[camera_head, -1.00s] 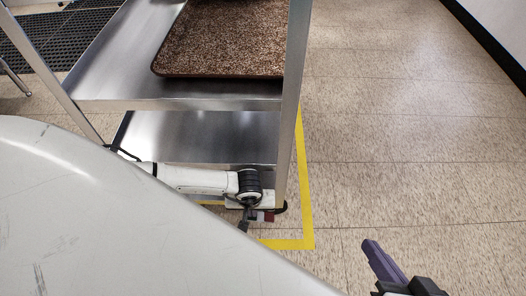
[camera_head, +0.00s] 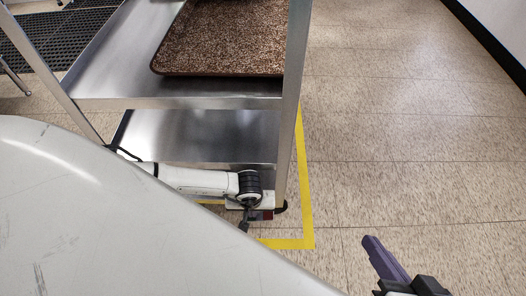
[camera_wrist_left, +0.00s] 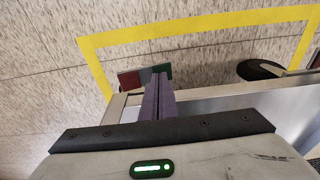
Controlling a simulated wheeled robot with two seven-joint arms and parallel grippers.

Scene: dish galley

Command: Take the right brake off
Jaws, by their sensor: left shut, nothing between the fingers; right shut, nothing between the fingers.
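The cart's right brake shows as a small red tab (camera_head: 267,215) at the foot of the right front post. In the left wrist view it has a red part (camera_wrist_left: 130,79) and a green part (camera_wrist_left: 163,70) side by side. My left gripper (camera_wrist_left: 159,82) is shut and empty. Its purple fingers reach over the cart's lower edge and overlap the brake in that view; I cannot tell whether they touch it. In the head view my left gripper (camera_head: 244,226) is small and dark beside the brake. My right gripper (camera_head: 369,241) is shut and empty above the floor at lower right.
The metal cart (camera_head: 190,104) has shelves, with a brown speckled tray (camera_head: 222,40) on an upper one. Yellow tape (camera_head: 306,190) marks the floor around it. A black caster (camera_wrist_left: 258,69) shows in the left wrist view. The tiled floor to the right is clear.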

